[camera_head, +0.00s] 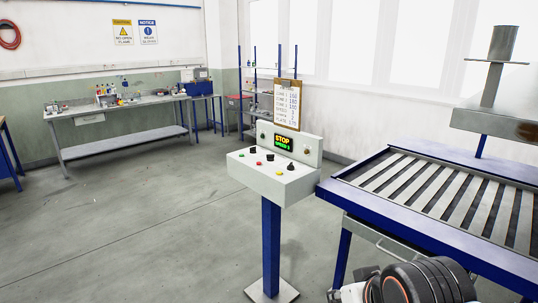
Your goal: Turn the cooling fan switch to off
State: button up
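A white control box (298,188) stands on a blue post (271,245) near the middle. Its sloped top carries three black knobs: a rear left one (253,150), a middle one (270,157) and a right one (289,167). Green, red and yellow buttons sit in front of them. No labels are readable, so I cannot tell which knob is the cooling fan switch or its setting. A display (284,143) behind them shows "STOP" and a smaller line below. My arm shows at the bottom right, below and right of the box. My gripper is not visible.
A slatted roller table (430,190) with a blue frame stands close right of the box, under a grey machine head (500,118). A clipboard (287,102) stands above the box. A workbench (120,110) is at the back left. The floor left of the post is clear.

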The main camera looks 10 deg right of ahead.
aim_at(270, 157)
jog(key=i+j, duration=0.15)
jog(key=i, duration=0.25)
jog(key=i+j, duration=0.15)
jog(key=i, duration=0.25)
jog(key=i+j, duration=0.2)
jog(key=i, duration=0.2)
jog(key=i+j, duration=0.15)
jog(key=i, duration=0.25)
jog(key=l+z, duration=0.05)
